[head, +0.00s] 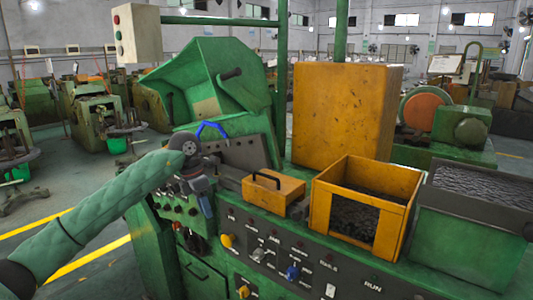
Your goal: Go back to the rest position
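My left arm in its green sleeve (105,212) reaches in from the left over the front of the green heading machine (235,225). My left gripper (203,195) hangs from the dark wrist, close to the machine's knobs and front face. Its fingers are small and dark against the machine, so I cannot tell whether they are open or shut, or whether they touch anything. No held object can be made out. My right arm and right gripper are not in view.
A yellow lidded box with a handle (273,193), an open yellow bin (320,210) of dark parts and a green bin (468,235) of dark pieces stand on the machine. A blue curved bar (212,127) is beside my wrist.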

